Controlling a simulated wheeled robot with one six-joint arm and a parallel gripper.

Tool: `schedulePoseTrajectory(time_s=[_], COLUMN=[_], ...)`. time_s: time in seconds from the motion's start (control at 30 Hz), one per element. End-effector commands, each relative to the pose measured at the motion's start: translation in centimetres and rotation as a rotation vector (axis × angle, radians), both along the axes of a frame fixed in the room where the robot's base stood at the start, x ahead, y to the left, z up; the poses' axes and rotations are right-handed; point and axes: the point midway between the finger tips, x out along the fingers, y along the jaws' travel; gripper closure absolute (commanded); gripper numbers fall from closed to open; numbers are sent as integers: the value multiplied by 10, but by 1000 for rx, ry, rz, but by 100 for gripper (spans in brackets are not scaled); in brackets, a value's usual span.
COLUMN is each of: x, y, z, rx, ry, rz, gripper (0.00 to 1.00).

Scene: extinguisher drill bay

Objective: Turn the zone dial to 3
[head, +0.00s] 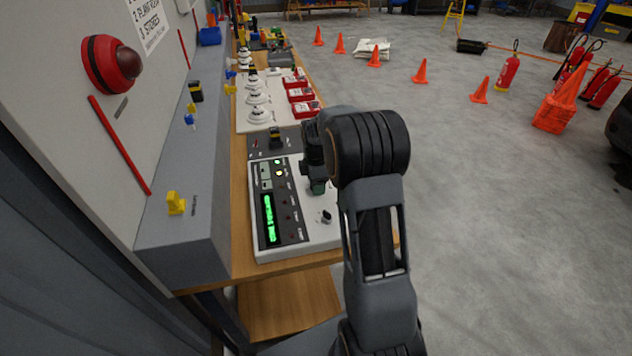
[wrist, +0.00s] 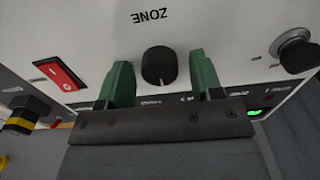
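The zone dial (wrist: 159,67) is a round black knob on a white panel, under the upside-down word ZONE in the wrist view. My gripper (wrist: 160,85) is open, with one green finger on each side of the dial and visible gaps between. I cannot tell how far the fingertips are from the panel. The dial's setting cannot be read clearly. In the head view my gripper (head: 318,187) is over the white control panel (head: 328,235) on the bench, and my arm hides the dial.
In the wrist view a red rocker switch (wrist: 62,75) is left of the dial and a key switch (wrist: 294,50) is right. In the head view a green lit display (head: 269,218) is on the panel. White detectors (head: 259,115) and red call points (head: 305,108) stand farther back.

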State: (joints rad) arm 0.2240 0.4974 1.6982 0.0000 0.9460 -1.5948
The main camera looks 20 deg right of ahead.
Motion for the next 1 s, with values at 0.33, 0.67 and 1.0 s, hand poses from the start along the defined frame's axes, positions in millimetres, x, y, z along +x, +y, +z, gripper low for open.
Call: schedulePoseTrajectory(time_s=[0.33, 0.67, 1.0], x=[0, 0, 0], y=[0, 0, 0], z=[0, 0, 0], rx=[0, 0, 0], ry=[0, 0, 0], rz=[0, -16, -217], gripper=[74, 86, 86])
